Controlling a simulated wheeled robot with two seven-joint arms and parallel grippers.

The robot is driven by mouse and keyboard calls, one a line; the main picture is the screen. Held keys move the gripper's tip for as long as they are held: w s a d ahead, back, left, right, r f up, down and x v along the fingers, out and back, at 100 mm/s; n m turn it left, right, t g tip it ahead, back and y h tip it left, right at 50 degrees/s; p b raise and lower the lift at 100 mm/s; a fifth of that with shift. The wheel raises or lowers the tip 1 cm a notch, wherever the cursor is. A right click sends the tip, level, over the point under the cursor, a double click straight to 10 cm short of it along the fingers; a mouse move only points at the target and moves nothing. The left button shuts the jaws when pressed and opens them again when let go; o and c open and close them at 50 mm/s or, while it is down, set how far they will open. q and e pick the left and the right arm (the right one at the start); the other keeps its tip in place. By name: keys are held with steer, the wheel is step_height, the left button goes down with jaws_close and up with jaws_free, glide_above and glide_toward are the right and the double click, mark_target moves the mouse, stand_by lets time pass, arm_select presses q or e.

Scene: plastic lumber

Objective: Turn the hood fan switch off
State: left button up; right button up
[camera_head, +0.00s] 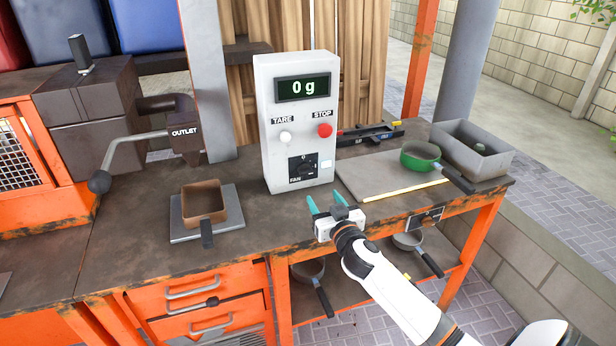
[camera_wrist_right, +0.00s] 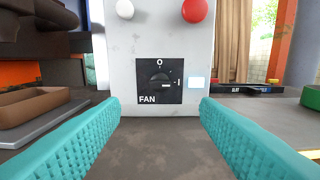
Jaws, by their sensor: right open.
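The fan switch (camera_head: 303,168) is a black square plate with a round knob, low on the front of a white control box (camera_head: 262,130). In the right wrist view the fan switch (camera_wrist_right: 159,80) sits ahead, between and beyond the fingers, with "FAN" at its lower left and a "0" mark above the knob. My right gripper (camera_head: 329,201) is open and empty, in front of the box and below the switch, apart from it. Its two teal fingers (camera_wrist_right: 160,125) flank the lower wrist view. My left gripper is not in view.
The box has a white TARE button (camera_head: 285,137), a red STOP button (camera_head: 325,130) and a display reading 0 g. A square brown pan (camera_head: 204,202) sits on a grey plate at left. A green pan (camera_head: 420,156) and grey bin (camera_head: 473,150) stand at right.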

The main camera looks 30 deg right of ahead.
mark_target(307, 173)
steer(key=x, duration=1.2)
steer(key=c, duration=1)
steer(key=shift+a, duration=0.1)
